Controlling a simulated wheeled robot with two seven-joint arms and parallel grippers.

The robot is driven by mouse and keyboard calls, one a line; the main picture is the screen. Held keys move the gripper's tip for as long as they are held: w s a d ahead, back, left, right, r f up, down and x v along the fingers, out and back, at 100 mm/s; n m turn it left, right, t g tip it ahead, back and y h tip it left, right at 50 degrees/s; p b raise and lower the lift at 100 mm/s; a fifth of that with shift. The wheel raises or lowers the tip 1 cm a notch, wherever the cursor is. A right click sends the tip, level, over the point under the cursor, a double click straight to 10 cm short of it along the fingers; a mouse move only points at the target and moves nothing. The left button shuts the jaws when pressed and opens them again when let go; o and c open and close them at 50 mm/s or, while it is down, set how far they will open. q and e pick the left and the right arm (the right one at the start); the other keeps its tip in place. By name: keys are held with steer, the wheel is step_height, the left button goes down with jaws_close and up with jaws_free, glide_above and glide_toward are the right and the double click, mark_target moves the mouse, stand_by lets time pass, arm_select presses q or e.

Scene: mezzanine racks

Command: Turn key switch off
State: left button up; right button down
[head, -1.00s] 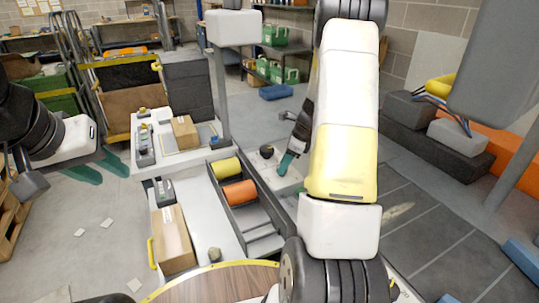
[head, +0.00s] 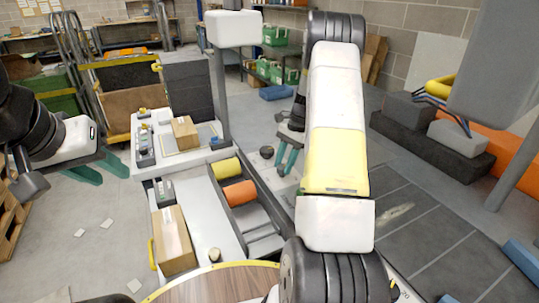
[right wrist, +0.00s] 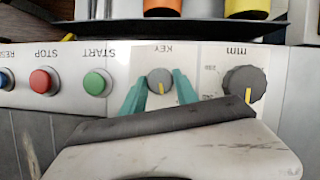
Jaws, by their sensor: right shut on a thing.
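The key switch (right wrist: 160,81) is a round grey knob with a yellow mark, under an upside-down KEY label on a pale panel (right wrist: 120,60) in the right wrist view. Its mark points toward the bottom of the picture. My right gripper (right wrist: 160,93) has its teal fingers on both sides of the knob, shut on it. In the head view the right gripper (head: 286,157) is at the panel beside the conveyor, and its own arm partly covers the panel. The key switch cannot be made out there. My left gripper (head: 97,168) is open and empty at the left, over the floor.
In the right wrist view, a mm dial (right wrist: 244,84) is right of the key switch; a green START button (right wrist: 94,83) and a red STOP button (right wrist: 43,80) are left. A cardboard box (head: 173,240) and yellow and orange rolls (head: 239,193) lie nearby in the head view.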

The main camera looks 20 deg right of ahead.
steer(key=n+g, duration=0.1)
steer(key=n, duration=0.2)
steer(key=n+h, duration=0.1)
steer(key=n, duration=0.2)
steer(key=shift+w+a+g, duration=0.1)
steer(key=shift+g, duration=0.3)
stand_by(0.3)
steer(key=c, duration=0.9)
jaws_free()
steer(key=shift+c, duration=0.2)
steer(key=shift+h, duration=0.3)
steer(key=v, duration=0.7)
steer(key=shift+r, duration=0.3)
steer(key=shift+w, duration=0.15)
